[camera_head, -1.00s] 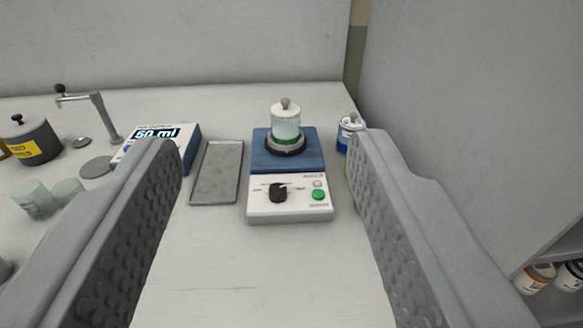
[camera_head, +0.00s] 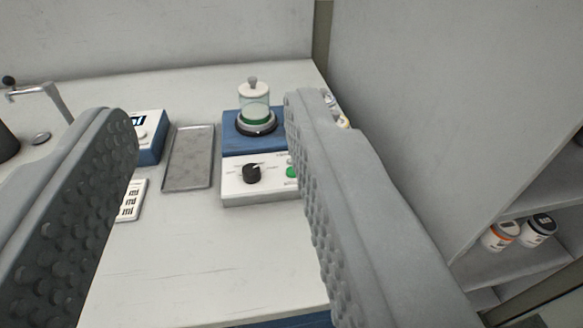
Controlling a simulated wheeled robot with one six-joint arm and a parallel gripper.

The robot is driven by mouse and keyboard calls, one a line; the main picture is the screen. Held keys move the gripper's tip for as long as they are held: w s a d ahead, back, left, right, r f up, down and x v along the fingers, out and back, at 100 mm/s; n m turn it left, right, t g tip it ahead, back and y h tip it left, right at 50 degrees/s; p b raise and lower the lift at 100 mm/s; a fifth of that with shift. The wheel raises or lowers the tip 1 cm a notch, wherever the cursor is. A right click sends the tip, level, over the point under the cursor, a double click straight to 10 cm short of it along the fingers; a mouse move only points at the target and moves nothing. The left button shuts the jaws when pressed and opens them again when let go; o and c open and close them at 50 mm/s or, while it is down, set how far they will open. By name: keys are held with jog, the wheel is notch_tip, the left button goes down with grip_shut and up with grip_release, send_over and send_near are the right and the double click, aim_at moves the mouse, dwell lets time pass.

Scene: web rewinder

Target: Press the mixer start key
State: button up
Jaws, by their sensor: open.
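The mixer (camera_head: 232,188) stands on the white bench, with a blue top plate and a white front panel. A black knob (camera_head: 251,173) is on the panel. A green key (camera_head: 291,171) is right of the knob, partly hidden by my right finger. A lidded glass jar (camera_head: 254,103) with a green band sits in the dark ring on the mixer's top. My gripper (camera_head: 212,120) is open and empty, its two textured fingers wide apart. The mixer appears between the fingers, close to the right one in the picture. I see no contact with the key.
A grey tray (camera_head: 188,158) lies left of the mixer. A blue-and-white device (camera_head: 151,140) and a white card (camera_head: 131,201) are partly behind my left finger. A metal tap (camera_head: 45,95) is at far left. Shelves with jars (camera_head: 501,236) stand right. The front bench is clear.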

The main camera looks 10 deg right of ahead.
grip_shut()
dwell(1.5)
